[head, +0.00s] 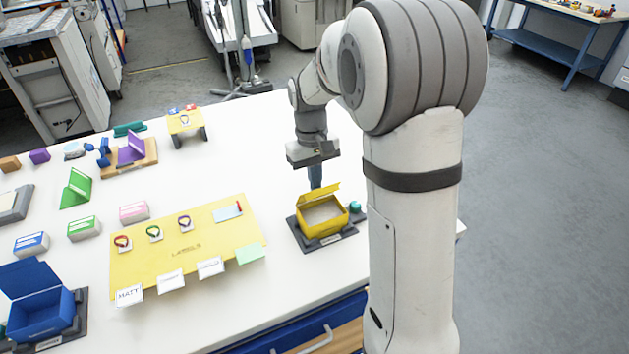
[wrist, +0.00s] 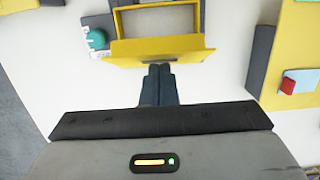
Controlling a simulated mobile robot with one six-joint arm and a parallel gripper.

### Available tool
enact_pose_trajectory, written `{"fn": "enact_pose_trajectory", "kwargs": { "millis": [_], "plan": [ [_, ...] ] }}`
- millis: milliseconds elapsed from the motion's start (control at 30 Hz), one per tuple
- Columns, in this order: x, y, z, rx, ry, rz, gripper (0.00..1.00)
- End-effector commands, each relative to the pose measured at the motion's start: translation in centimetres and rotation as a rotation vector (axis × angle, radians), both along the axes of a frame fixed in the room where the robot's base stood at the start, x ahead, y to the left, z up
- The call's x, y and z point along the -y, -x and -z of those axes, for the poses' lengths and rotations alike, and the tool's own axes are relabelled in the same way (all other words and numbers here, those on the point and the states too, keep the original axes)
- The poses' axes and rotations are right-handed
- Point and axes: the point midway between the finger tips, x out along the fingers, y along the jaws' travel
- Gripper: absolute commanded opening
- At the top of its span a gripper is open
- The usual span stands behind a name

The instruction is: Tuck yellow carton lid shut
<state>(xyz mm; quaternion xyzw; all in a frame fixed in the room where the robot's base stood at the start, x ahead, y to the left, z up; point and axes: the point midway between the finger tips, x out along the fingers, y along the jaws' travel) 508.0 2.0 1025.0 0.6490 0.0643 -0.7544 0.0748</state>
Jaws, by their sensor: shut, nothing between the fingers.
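The yellow carton (head: 324,214) stands on a dark base (head: 326,242) near the right edge of the white table. Its lid (head: 305,200) is raised at the back and the box is open on top, with a pale inside. In the wrist view the carton (wrist: 158,20) is at the top, with the lid (wrist: 158,50) across its near side. My gripper (head: 315,183) is shut and empty, pointing down behind the raised lid. In the wrist view the closed fingertips (wrist: 158,70) are right at the lid's edge; I cannot tell whether they touch it.
A green-teal knob (head: 355,207) sits on the base at the carton's right. A yellow label mat (head: 185,250) with cards lies to the left. An open blue box (head: 42,312) stands at the front left. White table is clear behind the carton.

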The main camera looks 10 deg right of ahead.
Motion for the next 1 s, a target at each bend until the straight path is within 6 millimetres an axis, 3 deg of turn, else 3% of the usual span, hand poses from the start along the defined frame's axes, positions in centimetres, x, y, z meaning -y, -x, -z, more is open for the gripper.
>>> {"fn": "enact_pose_trajectory", "kwargs": {
  "millis": [1000],
  "plan": [
    [0.3, 1.3, 0.8, 0.000, 0.000, 0.001, 0.00]
  ]
}}
